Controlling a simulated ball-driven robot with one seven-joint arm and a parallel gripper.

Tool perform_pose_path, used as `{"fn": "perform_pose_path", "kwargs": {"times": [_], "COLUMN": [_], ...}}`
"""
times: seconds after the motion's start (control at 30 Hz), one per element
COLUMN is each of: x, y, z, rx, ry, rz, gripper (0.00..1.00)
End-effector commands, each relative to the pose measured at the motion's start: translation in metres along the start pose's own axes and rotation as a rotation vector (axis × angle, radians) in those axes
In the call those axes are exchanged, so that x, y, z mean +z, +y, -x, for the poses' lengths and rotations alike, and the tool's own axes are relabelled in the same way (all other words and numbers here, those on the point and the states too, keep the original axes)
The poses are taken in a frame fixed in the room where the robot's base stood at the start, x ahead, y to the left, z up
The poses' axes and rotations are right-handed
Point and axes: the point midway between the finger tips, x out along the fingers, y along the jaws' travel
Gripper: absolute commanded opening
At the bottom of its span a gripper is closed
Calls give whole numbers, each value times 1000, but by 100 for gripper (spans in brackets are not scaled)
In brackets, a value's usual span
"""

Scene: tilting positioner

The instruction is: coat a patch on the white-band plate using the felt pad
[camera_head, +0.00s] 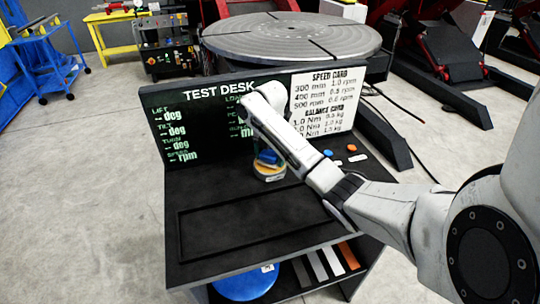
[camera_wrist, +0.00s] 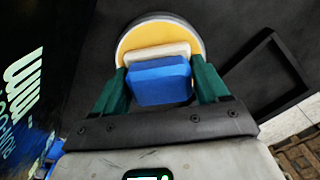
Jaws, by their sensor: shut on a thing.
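The felt pad has a blue block as its handle (camera_wrist: 160,80) and a pale felt face (camera_wrist: 157,53). My gripper (camera_wrist: 160,72) is shut on the blue block, with one green finger at each side. The pad is over a round dish of yellow coating (camera_wrist: 135,36); I cannot tell whether the felt touches it. In the head view, the dish (camera_head: 269,177) stands on the dark desk, with the blue block (camera_head: 268,157) at its top, partly behind my arm. I cannot make out the white-band plate for certain.
The desk (camera_head: 215,258) has an empty, framed dark area in front. A blue button (camera_head: 328,153) and an orange button (camera_head: 351,148) are at its right. Below are a blue disc (camera_head: 246,284) and several strips, one orange (camera_head: 348,256). The upright display panel (camera_head: 210,120) stands behind the dish.

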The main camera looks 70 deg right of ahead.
Motion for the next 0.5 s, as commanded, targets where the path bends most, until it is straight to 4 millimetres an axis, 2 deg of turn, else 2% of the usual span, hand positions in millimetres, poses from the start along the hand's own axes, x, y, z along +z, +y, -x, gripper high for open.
{"fn": "perform_pose_path", "kwargs": {"times": [0.17,0.5], "x": [-1,-1], "y": [-1,0], "z": [-1,25], "rx": [-3,-2], "ry": [4,3], "rz": [-1,0], "gripper": [49,49]}}
